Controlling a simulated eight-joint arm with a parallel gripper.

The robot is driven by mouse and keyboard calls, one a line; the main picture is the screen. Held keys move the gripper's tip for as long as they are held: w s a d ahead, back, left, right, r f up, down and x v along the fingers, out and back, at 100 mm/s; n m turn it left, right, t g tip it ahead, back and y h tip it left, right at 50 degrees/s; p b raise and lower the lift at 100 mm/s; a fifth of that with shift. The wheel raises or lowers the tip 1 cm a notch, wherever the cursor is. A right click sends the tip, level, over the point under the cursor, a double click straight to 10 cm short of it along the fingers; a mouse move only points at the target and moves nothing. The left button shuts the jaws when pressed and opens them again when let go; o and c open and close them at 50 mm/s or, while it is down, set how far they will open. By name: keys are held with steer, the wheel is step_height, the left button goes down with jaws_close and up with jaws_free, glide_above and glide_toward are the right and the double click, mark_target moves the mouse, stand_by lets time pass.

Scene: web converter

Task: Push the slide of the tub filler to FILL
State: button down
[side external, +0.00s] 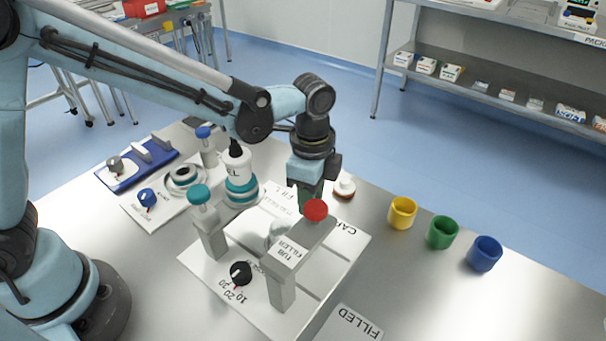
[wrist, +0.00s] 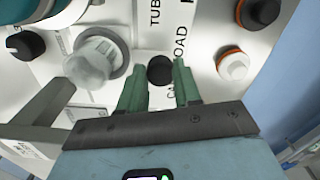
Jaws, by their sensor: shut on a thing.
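The tub filler has a white base (side external: 207,265), a grey arch with a red knob (side external: 316,210) and a "TUB FILLER" label. A translucent tub (side external: 278,233) stands partly hidden by the arch; it also shows in the wrist view (wrist: 92,62), left of my fingers. My gripper (side external: 304,207) points down behind the red knob, with its fingertips hidden in the side view.
A bottle-like hopper (side external: 239,175) and a teal-knobbed post (side external: 200,196) stand left of my gripper. A black dial (side external: 240,272) is at the front. A white cap-like part (side external: 344,187) sits just behind. Yellow (side external: 402,212), green (side external: 442,232) and blue (side external: 484,253) cups stand right.

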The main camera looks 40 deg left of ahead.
steer(key=a, duration=0.9)
steer(key=shift+a, duration=0.4)
steer(key=c, duration=0.8)
jaws_free()
steer(key=shift+d, duration=0.15)
steer(key=shift+d, duration=0.1)
steer(key=d, duration=1)
steer(key=shift+d, duration=0.15)
steer(key=shift+s+d+r+n, duration=0.1)
steer(key=shift+s+r+n, duration=0.85)
steer(key=shift+r+n, duration=2.2)
steer(key=shift+s+d+r+n, duration=0.15)
steer(key=shift+s+r+n, duration=0.9)
steer(key=shift+r, duration=4.1)
steer(key=shift+s+d+r+n, duration=0.1)
steer(key=shift+s+r+n, duration=0.8)
steer(key=shift+r+n, duration=2.25)
